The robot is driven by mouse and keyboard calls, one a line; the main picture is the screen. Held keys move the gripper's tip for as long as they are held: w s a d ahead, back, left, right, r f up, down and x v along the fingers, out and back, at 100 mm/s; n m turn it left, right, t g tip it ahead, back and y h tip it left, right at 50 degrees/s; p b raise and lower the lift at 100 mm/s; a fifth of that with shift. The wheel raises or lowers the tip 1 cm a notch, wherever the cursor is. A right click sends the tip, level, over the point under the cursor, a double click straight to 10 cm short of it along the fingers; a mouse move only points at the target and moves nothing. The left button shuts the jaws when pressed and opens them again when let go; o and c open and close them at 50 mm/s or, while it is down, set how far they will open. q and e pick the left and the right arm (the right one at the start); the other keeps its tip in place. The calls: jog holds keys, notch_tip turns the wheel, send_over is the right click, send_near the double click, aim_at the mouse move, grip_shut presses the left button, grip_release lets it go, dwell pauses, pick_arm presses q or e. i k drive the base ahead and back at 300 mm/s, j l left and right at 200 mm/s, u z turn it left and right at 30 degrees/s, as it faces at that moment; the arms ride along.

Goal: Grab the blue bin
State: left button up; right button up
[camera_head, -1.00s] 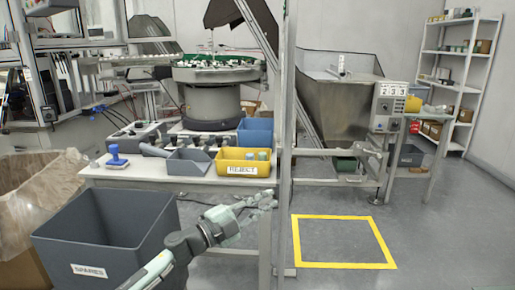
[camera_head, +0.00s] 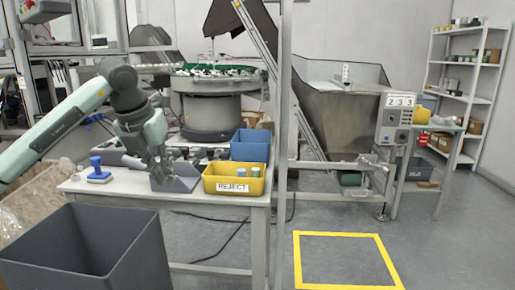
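The blue bin (camera_head: 250,146) stands on the white table (camera_head: 133,188), behind the yellow reject bin (camera_head: 240,186). My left gripper (camera_head: 160,178) points down over the small grey bin (camera_head: 186,181), to the left of the blue bin and apart from it. The fingers are small and dark against the grey bin, so I cannot tell whether they are open or shut. My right gripper does not show.
A large grey bin (camera_head: 95,268) stands in front of the table at the lower left. A blue-handled stamp (camera_head: 98,172) is on the table. A metal post (camera_head: 284,140) rises right of the blue bin. A yellow floor square (camera_head: 345,237) lies empty at right.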

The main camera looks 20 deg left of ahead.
aim_at(246, 145)
jog(key=i, duration=1.2)
